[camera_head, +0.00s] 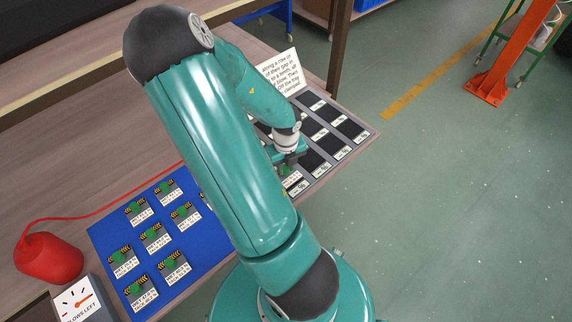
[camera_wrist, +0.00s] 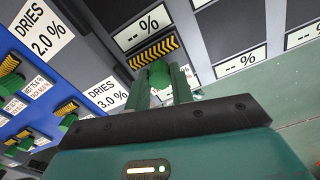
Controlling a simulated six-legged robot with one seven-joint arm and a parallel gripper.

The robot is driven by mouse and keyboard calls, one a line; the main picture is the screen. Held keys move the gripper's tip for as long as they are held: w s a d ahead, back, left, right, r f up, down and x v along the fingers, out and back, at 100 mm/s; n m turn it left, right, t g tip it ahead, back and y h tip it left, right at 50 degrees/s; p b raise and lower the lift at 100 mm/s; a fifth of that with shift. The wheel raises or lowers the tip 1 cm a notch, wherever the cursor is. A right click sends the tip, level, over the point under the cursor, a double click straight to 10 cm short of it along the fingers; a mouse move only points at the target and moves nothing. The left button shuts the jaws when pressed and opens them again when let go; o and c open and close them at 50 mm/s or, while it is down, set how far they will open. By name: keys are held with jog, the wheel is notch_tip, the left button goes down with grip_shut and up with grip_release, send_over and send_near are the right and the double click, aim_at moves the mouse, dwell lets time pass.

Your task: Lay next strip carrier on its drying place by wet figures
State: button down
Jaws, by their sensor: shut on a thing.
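My gripper (camera_head: 287,160) is at the drying board (camera_head: 372,134), a grey board with dark places and white "-- %" labels. In the wrist view my gripper (camera_wrist: 162,88) is shut on the green knob of a strip carrier (camera_wrist: 154,52) with yellow and black chevrons. The carrier is at a dark place near the board's front edge; I cannot tell whether it touches the board. Labels there read "DRIES 2.0 %" (camera_wrist: 42,28) and "DRIES 3.0 %" (camera_wrist: 106,94). Several other carriers (camera_head: 152,236) with green knobs and wet-figure labels lie on the blue mat (camera_head: 104,236).
My arm hides the middle between mat and board. A printed card (camera_head: 283,73) stands behind the board. A red rounded object (camera_head: 48,258) with a red cord and a "BLOWS LEFT" dial (camera_head: 82,302) are at the left. Open floor (camera_head: 450,220) lies to the right.

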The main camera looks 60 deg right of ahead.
jog(key=shift+f, duration=0.45)
jog(key=c, duration=1.1)
grip_release()
jog(key=shift+c, duration=0.2)
jog(key=shift+r, duration=0.1)
notch_tip(320, 180, up, 14)
jog(key=shift+f, duration=0.2)
